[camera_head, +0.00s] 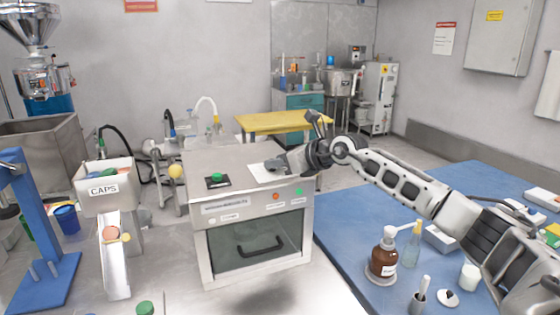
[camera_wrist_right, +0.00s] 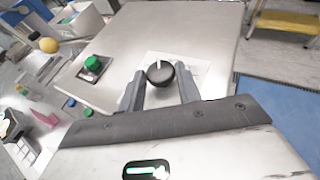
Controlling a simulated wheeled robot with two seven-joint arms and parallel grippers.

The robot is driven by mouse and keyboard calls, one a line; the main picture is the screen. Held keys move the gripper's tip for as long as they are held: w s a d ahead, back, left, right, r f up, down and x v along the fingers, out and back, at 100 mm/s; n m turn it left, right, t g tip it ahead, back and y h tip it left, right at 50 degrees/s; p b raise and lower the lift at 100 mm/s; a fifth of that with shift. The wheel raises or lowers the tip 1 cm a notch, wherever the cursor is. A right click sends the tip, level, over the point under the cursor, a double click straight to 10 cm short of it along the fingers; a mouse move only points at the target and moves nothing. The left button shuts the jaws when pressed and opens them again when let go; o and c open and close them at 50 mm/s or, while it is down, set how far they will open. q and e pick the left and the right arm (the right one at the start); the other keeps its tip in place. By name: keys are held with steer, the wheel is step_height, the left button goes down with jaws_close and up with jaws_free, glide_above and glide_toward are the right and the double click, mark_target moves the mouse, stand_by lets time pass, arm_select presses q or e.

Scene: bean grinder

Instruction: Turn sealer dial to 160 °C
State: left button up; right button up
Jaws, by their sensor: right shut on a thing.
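The sealer (camera_head: 250,232) is a grey metal box with a dark window and a black handle on its front. Its black dial with a white pointer line (camera_wrist_right: 160,74) sits on a white label plate on the top; the pointer points towards the top of the right wrist view. My right gripper (camera_wrist_right: 160,88) is shut on the dial, one finger on each side. In the head view my right gripper (camera_head: 276,166) reaches the sealer's top from the right and largely covers the dial. Scale marks on the plate are too small to read. My left gripper is not in view.
A green button (camera_head: 217,177) stands on the sealer's top, left of the dial. A white caps bin (camera_head: 103,188) with a chute is to the left. A brown bottle (camera_head: 383,255) stands on the blue table (camera_head: 340,235) at right, below my right arm.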

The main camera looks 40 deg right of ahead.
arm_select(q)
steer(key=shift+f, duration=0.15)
arm_select(e)
steer(key=shift+a+m+h, duration=0.1)
steer(key=shift+m+h, duration=0.2)
steer(key=shift+a+m+t+h+b, duration=0.15)
steer(key=shift+m+t+h+b, duration=0.15)
steer(key=shift+m+h+b, duration=0.25)
steer(key=shift+a+f+m+h+b, duration=0.2)
steer(key=shift+m+h+b, duration=0.5)
steer(key=shift+b, duration=0.3)
steer(key=shift+a+m+h+b, duration=0.1)
steer(key=shift+m+h+b, duration=0.55)
steer(key=shift+b, duration=0.45)
steer(key=shift+a+r+m+h+b, duration=0.1)
steer(key=shift+r+m+h+b, duration=0.1)
steer(key=shift+m+h+b, duration=0.55)
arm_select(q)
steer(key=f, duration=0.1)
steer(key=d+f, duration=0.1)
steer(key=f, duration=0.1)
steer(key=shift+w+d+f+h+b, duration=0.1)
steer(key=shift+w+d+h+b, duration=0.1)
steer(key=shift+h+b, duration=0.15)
arm_select(e)
steer(key=shift+r+h, duration=0.1)
steer(key=shift+h, duration=0.25)
